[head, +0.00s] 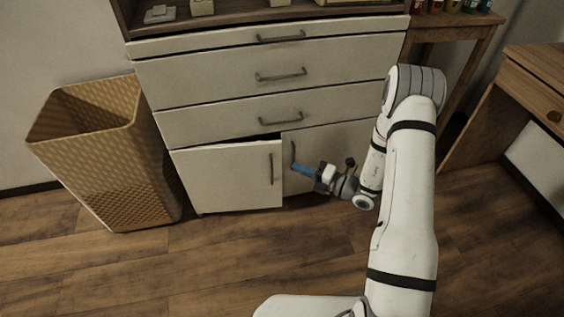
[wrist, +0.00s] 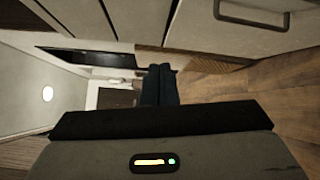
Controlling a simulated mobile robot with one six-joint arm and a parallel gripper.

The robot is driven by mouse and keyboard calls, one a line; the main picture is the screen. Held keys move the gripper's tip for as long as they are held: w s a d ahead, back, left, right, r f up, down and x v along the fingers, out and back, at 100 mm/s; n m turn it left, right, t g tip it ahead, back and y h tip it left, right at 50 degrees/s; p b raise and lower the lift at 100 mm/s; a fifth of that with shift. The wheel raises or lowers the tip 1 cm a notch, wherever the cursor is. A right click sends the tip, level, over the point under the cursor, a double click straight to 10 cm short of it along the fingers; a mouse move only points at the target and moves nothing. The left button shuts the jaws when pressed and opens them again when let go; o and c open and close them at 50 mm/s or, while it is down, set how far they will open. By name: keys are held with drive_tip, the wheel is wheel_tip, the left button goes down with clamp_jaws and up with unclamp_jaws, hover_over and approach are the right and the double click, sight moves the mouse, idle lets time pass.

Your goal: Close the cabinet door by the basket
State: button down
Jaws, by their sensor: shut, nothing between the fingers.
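The cabinet door by the basket (head: 225,180) is the pale left door at the bottom of the cabinet. It stands slightly ajar, with a dark gap along its top edge and its right edge out from the cabinet front. Its vertical handle (head: 271,168) is near that right edge. My gripper (head: 297,169) is shut and empty, with blue fingers pointing left, just right of the door's free edge in the head view. Whether it touches the door I cannot tell. In the wrist view the shut fingers (wrist: 160,75) look dark, and a pale panel with a handle (wrist: 252,20) shows at upper right.
The woven basket (head: 110,155) stands on the floor left of the cabinet. The right cabinet door (head: 335,145) is partly behind my arm. Drawers (head: 270,75) above look shut. A wooden desk (head: 520,95) stands at right. The floor (head: 230,255) in front is clear.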

wheel_tip(320, 180, down, 6)
drive_tip(key=w+d+m+t+h, duration=0.1)
drive_tip(key=w+d+m+t, duration=0.1)
drive_tip(key=m+t, duration=0.15)
drive_tip(key=b, duration=0.4)
approach(274, 149)
drive_tip(key=a, duration=0.5)
drive_tip(key=shift+w+r+m+g+b, duration=0.2)
drive_tip(key=shift+w+m+b, duration=0.1)
drive_tip(key=shift+w, duration=0.6)
drive_tip(key=shift+w+r+m+g+b, duration=0.15)
drive_tip(key=shift+w+b, duration=0.15)
drive_tip(key=shift+w, duration=0.55)
